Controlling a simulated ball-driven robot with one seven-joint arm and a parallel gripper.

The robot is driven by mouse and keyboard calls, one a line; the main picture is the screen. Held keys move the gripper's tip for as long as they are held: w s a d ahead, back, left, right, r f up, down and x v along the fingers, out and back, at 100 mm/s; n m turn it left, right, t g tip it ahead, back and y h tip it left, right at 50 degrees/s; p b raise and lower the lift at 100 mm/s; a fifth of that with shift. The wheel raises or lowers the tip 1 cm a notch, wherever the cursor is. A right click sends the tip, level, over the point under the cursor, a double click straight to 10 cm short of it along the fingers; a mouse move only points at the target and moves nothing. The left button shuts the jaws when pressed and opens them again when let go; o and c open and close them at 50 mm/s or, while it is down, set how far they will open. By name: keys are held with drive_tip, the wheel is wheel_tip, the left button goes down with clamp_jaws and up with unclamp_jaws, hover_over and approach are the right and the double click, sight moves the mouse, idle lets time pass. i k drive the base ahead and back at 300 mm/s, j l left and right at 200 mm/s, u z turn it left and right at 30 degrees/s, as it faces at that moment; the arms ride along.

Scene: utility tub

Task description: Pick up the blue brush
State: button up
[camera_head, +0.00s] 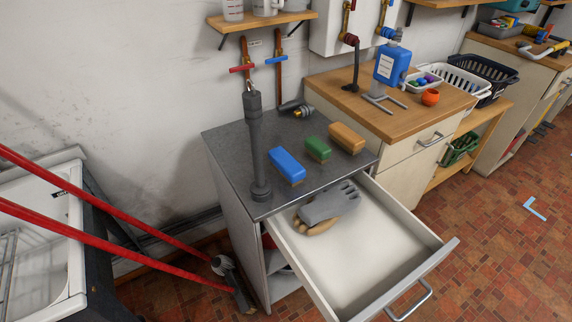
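The blue brush (287,164) lies on the dark grey top of the cabinet, bristles down, near its front edge. It has a blue back, and tan bristles show along its lower side. A green brush (318,147) and an orange-tan brush (346,138) lie in a row to its right, apart from it. A tall dark grey post (258,150) stands on the same top, just left of the blue brush. My gripper is not in view.
Below the brushes, an open drawer (385,254) juts out, holding grey and tan gloves (328,207). A dark cylindrical thing (293,107) lies behind. Two long red bars (110,213) cross the left side. A wooden-topped cabinet (343,97) stands right. Tiled floor (480,235) is open at right.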

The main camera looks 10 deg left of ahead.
sight(294, 174)
drive_tip(key=i+l+z, duration=0.1)
drive_tip(key=i+z, duration=0.5)
drive_tip(key=i, duration=0.25)
drive_tip(key=i+l+u, duration=0.15)
drive_tip(key=i, duration=0.5)
